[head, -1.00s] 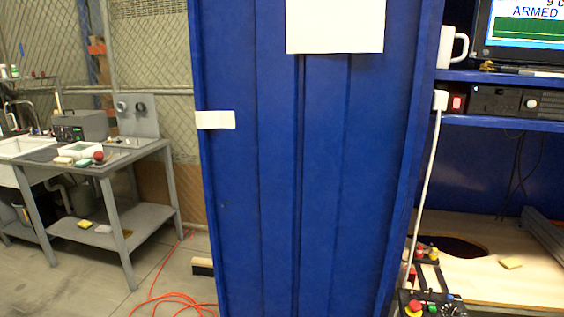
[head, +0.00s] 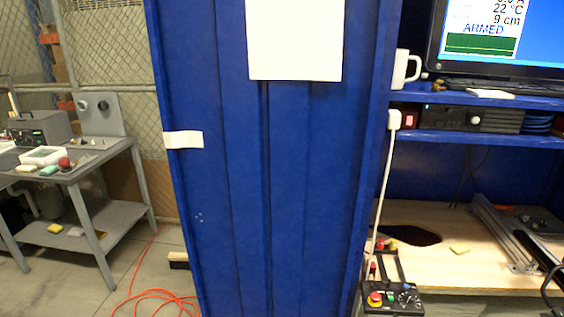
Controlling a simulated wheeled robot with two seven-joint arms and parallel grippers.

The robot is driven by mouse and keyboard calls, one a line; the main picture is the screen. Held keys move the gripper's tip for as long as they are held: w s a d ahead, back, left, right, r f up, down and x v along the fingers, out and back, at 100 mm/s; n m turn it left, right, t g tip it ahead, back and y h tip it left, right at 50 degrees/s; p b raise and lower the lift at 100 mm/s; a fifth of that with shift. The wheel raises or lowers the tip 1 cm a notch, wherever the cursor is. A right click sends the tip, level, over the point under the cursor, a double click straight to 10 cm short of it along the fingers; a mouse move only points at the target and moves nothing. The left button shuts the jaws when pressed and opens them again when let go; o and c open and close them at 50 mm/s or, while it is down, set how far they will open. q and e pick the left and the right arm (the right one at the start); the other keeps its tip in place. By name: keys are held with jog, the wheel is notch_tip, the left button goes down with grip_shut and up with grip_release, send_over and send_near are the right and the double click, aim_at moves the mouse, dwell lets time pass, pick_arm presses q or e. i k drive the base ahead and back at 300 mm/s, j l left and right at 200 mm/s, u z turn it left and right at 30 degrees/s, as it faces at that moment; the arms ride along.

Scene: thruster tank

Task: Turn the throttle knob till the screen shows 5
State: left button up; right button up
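The screen (head: 535,45) is at the upper right of the head view, cut off by the top and right edges. It shows "22 °C", "9 cm" and "ARMED" above a green graph panel; the top line is cut off. A black control box (head: 392,303) stands low at the right, by the blue panel's edge. Which one is the throttle knob I cannot tell. Neither of my grippers is in view.
A tall blue cabinet side (head: 215,230) fills the middle. A grey table (head: 80,165) stands left. An orange cable (head: 155,300) lies on the floor.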

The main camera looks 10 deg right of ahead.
aim_at(410, 300)
jog(key=z, duration=1.15)
jog(key=i, duration=0.1)
jog(key=u, duration=0.05)
